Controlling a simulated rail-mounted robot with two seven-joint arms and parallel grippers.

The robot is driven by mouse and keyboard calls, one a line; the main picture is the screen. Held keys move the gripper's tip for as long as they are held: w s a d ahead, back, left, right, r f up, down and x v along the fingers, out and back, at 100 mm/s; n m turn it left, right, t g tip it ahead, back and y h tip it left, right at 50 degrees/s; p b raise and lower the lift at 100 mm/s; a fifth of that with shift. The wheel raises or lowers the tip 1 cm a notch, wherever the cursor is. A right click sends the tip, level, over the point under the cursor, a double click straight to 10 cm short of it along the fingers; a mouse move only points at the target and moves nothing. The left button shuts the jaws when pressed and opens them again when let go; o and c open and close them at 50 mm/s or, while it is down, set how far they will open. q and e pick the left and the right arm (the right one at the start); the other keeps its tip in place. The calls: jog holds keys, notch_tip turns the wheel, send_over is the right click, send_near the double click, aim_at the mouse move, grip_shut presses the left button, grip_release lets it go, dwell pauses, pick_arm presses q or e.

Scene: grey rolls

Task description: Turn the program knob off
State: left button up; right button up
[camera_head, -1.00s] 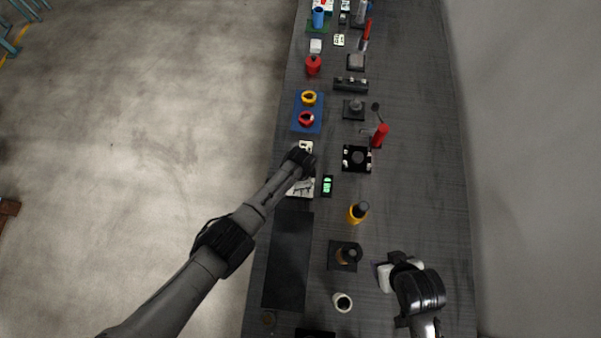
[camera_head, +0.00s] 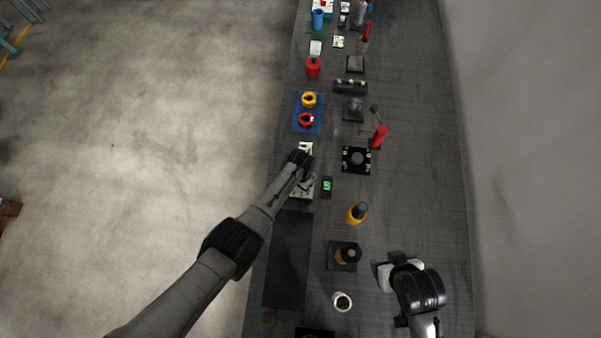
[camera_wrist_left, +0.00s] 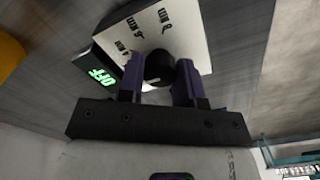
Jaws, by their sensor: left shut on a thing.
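The program knob (camera_wrist_left: 158,64) is a round black knob on a white panel (camera_wrist_left: 196,48) with printed time marks. In the left wrist view my left gripper (camera_wrist_left: 160,76) has its two purple fingers closed on either side of the knob. In the head view the panel (camera_head: 306,148) is partly covered by my left arm and left gripper (camera_head: 303,184), and the display (camera_head: 327,187) shows just to the right. My right gripper (camera_head: 392,276) is over the lower right of the table, its fingers not clearly visible.
The long dark table (camera_head: 420,190) holds several objects. A flat black plate (camera_head: 288,260) lies below the panel.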

pick_arm(q)
jog(key=shift+r, duration=0.1)
dwell(0.4)
jog(key=o, duration=0.9)
jog(key=shift+o, duration=0.2)
notch_tip(320, 180, up, 6)
jog(key=p, duration=0.3)
jog(key=shift+r, duration=0.15)
notch_tip(320, 180, up, 7)
jog(key=p, duration=0.1)
jog(key=shift+r, duration=0.2)
